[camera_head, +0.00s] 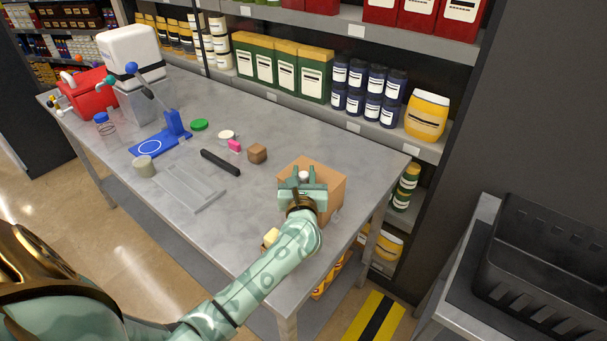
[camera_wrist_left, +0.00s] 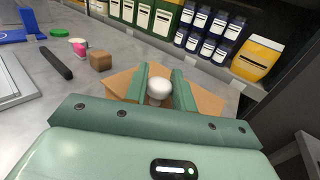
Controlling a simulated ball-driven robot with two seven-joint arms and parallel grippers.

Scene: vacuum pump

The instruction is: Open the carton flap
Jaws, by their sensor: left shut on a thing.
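The brown cardboard carton (camera_head: 336,198) stands near the right front corner of the grey table. Its top looks flat, but my gripper covers much of it, so the flap's edges and angle are hard to tell. A white round knob (camera_wrist_left: 159,88) shows at the carton's top. My left gripper (camera_head: 304,174) is over the carton, with its two green fingers on either side of the knob, shut on it. The carton also shows in the left wrist view (camera_wrist_left: 208,102), on both sides of the fingers. My right gripper is not in view.
On the table (camera_head: 225,240) are a small brown block (camera_head: 257,153), a black bar (camera_head: 220,162), a clear tray (camera_head: 188,187) and a blue stand (camera_head: 160,140). Stocked shelves rise behind it. A black crate (camera_head: 545,255) stands at the right.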

